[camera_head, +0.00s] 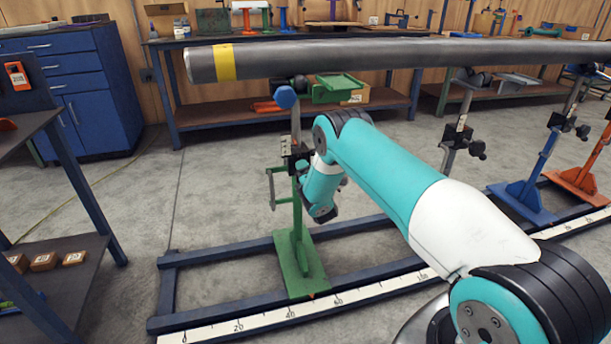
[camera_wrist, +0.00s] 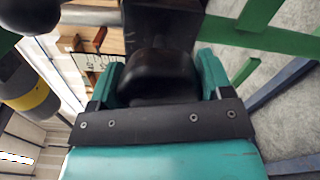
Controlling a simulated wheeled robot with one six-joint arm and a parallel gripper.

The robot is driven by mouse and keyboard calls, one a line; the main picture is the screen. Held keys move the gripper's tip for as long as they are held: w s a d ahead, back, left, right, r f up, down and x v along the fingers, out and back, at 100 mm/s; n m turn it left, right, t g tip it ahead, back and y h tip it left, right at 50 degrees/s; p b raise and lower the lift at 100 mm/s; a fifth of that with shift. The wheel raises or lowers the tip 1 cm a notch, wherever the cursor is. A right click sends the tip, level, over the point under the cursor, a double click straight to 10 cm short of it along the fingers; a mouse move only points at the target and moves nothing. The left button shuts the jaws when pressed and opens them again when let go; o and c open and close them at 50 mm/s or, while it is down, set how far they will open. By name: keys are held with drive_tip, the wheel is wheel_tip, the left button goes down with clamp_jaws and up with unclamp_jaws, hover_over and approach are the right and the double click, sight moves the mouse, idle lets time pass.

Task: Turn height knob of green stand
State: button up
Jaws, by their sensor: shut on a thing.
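The green stand (camera_head: 301,265) stands on the floor rail, its base flat and its post upright. A black collar (camera_head: 297,150) sits on its post, and a green head (camera_head: 338,88) is at the top under the pipe. In the wrist view, my gripper (camera_wrist: 160,78) is shut on a black knob (camera_wrist: 158,70) of the stand, with one teal finger on each side. Green parts of the stand (camera_wrist: 258,18) show at the upper right there. In the head view my wrist hides the gripped knob and my fingertips.
A long grey pipe (camera_head: 400,55) with a yellow band crosses above my arm. A blue stand (camera_head: 525,195) and an orange stand (camera_head: 585,178) stand to the right on the rail. A shelf (camera_head: 75,265) is at the left. Open floor lies behind the green stand.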

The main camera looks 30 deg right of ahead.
idle(0.3)
drive_tip(key=o, duration=0.9)
drive_tip(key=shift+s+f, duration=0.1)
drive_tip(key=shift+s+a+f+b, duration=0.15)
drive_tip(key=shift+s+a+b, duration=0.05)
drive_tip(key=shift+s+b, duration=0.3)
drive_tip(key=shift+r+b+v, duration=0.15)
drive_tip(key=shift+b+v, duration=3.9)
drive_tip(key=shift+b, duration=2.5)
drive_tip(key=shift+r+b+v, duration=0.1)
drive_tip(key=shift+b+v, duration=3.95)
drive_tip(key=shift+b, duration=2.5)
